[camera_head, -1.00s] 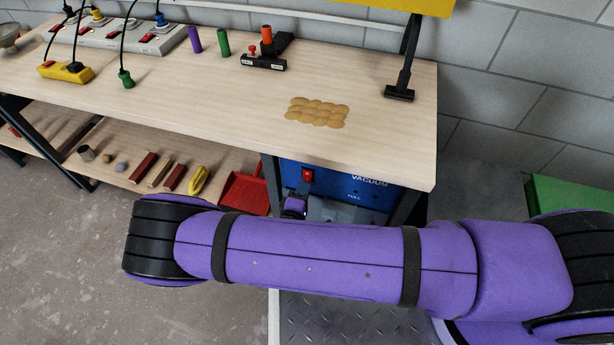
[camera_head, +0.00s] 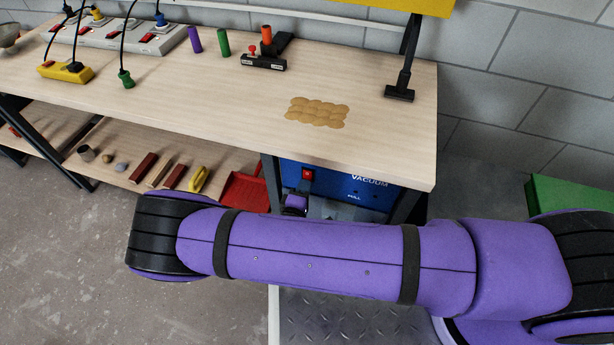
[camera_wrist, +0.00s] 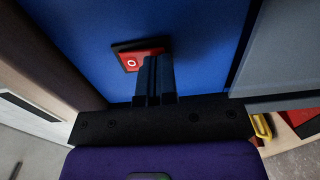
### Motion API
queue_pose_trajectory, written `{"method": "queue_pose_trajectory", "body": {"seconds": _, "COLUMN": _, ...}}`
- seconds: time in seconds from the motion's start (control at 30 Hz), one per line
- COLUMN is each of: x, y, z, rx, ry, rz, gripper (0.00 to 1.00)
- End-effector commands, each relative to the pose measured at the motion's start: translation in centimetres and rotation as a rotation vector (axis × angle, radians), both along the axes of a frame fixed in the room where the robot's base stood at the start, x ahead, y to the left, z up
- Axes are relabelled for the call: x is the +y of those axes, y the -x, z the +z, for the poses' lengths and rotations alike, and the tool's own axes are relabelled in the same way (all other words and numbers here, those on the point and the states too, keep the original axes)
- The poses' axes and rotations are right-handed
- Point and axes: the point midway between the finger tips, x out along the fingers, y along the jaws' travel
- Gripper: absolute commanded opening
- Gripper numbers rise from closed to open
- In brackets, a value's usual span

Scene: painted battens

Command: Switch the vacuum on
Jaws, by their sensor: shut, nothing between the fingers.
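The vacuum (camera_head: 335,181) is a blue box under the right end of the workbench, marked VACUUM and PULL. Its red switch (camera_head: 308,174) sits in a dark frame on the front. In the wrist view the blue panel (camera_wrist: 205,45) fills much of the picture, and the red switch (camera_wrist: 131,62) shows a white O mark. My gripper (camera_wrist: 157,62) is shut and empty, its fingertips in front of the right part of the switch. They hide that part, and I cannot tell whether they touch it. In the head view my arm hides the fingers.
A red dustpan (camera_head: 243,190) and a yellow item (camera_head: 198,180) are below. A dark bench leg (camera_head: 273,185) stands left of the vacuum.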

Motion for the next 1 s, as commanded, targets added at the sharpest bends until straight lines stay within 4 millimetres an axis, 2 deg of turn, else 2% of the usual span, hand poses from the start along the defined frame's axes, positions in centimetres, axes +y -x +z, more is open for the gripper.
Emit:
{"method": "queue_pose_trajectory", "body": {"seconds": 0.57, "x": -0.2, "y": -0.5, "z": 0.0, "rx": 0.000, "ry": 0.000, "rz": 0.000, "gripper": 0.00}}
{"method": "queue_pose_trajectory", "body": {"seconds": 1.0, "x": 0.8, "y": 2.0, "z": 0.0, "rx": 0.000, "ry": 0.000, "rz": 0.000, "gripper": 0.00}}
